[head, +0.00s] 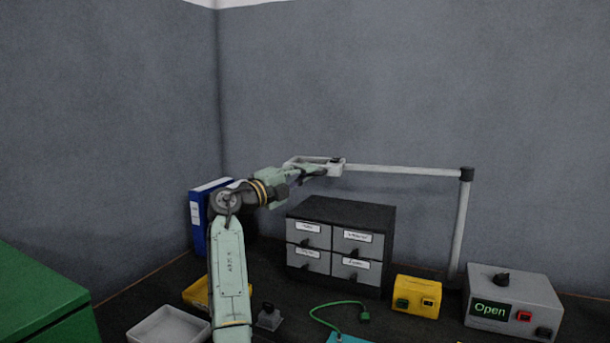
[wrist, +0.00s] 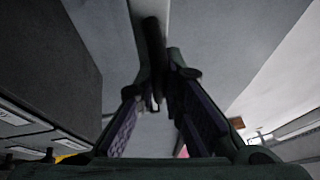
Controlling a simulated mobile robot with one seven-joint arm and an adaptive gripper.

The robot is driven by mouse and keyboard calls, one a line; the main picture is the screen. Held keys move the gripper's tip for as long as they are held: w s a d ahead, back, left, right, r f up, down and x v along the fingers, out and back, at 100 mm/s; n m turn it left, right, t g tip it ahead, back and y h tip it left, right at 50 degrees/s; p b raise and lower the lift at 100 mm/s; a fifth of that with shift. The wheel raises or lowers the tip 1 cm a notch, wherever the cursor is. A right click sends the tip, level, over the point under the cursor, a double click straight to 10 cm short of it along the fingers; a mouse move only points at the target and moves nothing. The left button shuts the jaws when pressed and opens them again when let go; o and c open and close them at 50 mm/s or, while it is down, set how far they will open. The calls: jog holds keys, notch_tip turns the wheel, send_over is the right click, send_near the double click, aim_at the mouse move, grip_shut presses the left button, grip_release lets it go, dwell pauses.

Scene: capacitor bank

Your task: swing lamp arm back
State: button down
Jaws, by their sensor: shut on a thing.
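The lamp arm (head: 405,169) is a pale horizontal bar. It runs left from a dark joint on top of an upright post (head: 460,225) to a pale end piece (head: 305,160) with a small dark knob, above the drawer cabinet. My gripper (head: 322,173) is at that left end, reaching in from the left. In the wrist view, my gripper (wrist: 163,88) has its fingers closed in around a dark rod-like handle (wrist: 153,45). The exact contact is dark and partly hidden by the fingers.
A drawer cabinet (head: 343,208) stands below the lamp arm. A yellow box (head: 416,296), a grey box reading "Open" (head: 512,300) and a green cable (head: 335,305) are at its right and front. A blue binder (head: 197,215) and a pale tray (head: 168,327) are at left.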

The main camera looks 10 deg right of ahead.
jog(key=shift+w+r, duration=0.15)
jog(key=shift+r, duration=0.05)
jog(key=c, duration=2.1)
grip_release()
jog(key=shift+o, duration=0.7)
jog(key=shift+d, duration=0.15)
jog(key=shift+w+f, duration=0.1)
